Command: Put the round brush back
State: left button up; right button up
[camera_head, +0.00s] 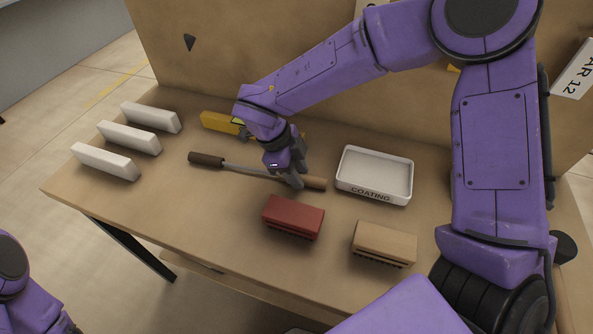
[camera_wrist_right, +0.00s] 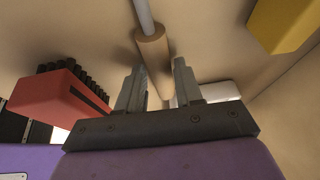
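The round brush (camera_head: 240,169) lies on the table, with a dark brown end at the left, a thin grey rod and a light wooden cylinder at the right. My right gripper (camera_head: 294,183) points down over the wooden cylinder. In the right wrist view, the fingers of my right gripper (camera_wrist_right: 159,64) are apart, and the wooden cylinder of the round brush (camera_wrist_right: 152,48) runs between them with room around it. I see no firm grip on it. My left gripper is outside the picture; only part of that arm shows at the lower left.
A white tray marked COATING (camera_head: 374,196) stands right of the brush. A red brush block (camera_head: 293,215) and a tan one (camera_head: 385,242) lie in front. Several white bricks (camera_head: 129,137) stand at the left. A yellow block (camera_head: 218,122) lies behind my wrist, near the back panel (camera_head: 215,60).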

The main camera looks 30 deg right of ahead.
jog(key=shift+o, duration=1.4)
jog(key=v, duration=1)
jog(key=shift+a+r+p, duration=0.15)
jog(key=shift+r+p, duration=0.05)
jog(key=shift+p, duration=0.1)
